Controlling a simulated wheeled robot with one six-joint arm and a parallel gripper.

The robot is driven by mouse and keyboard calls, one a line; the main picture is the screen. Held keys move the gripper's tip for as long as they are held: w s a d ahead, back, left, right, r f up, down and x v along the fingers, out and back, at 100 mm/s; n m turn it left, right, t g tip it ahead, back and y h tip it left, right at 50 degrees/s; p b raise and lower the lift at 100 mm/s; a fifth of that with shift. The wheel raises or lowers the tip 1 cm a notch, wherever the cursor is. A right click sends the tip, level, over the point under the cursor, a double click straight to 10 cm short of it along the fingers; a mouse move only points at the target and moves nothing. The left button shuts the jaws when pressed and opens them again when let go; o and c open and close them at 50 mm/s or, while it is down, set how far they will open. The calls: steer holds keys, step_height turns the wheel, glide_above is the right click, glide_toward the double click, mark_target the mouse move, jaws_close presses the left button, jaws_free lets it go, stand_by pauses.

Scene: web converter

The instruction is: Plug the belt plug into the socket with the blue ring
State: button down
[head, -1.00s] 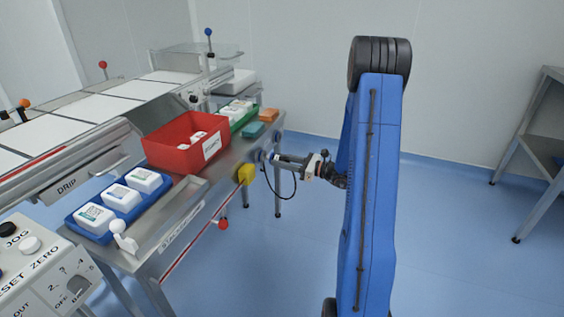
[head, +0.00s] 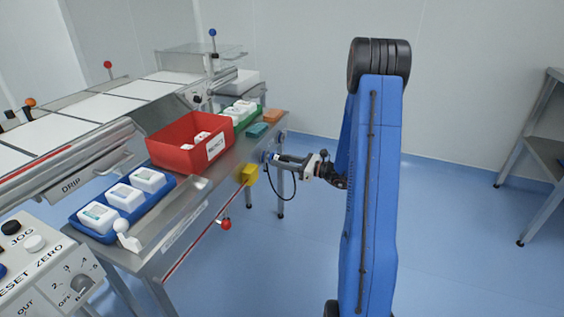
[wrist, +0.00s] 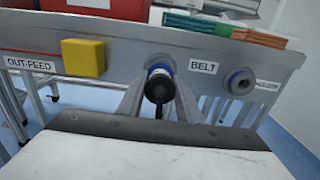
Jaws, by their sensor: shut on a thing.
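My gripper (wrist: 159,102) is shut on the belt plug (wrist: 158,90), a dark cylinder pointing at the front panel of the steel bench. In the head view my gripper (head: 284,160) is at the bench's front edge, with a black cable looping below it. The socket with the blue ring (wrist: 159,67) is straight behind the plug, left of the BELT label (wrist: 203,67). The plug hides most of that socket, so I cannot tell whether its tip is inside. The blue ring also shows in the head view (head: 264,156).
A second socket (wrist: 240,81) with a grey-blue rim is right of the BELT label. A yellow block (wrist: 84,58) sticks out of the panel on the left. A red bin (head: 190,145) and a blue tray (head: 83,221) stand on the bench.

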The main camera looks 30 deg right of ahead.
steer(key=shift+w+a, duration=0.4)
steer(key=shift+w, duration=0.2)
stand_by(0.6)
steer(key=c, duration=1.2)
jaws_free()
steer(key=shift+s, duration=0.1)
steer(key=v, duration=1.7)
steer(key=shift+d+f, duration=0.1)
steer(key=shift+d, duration=0.05)
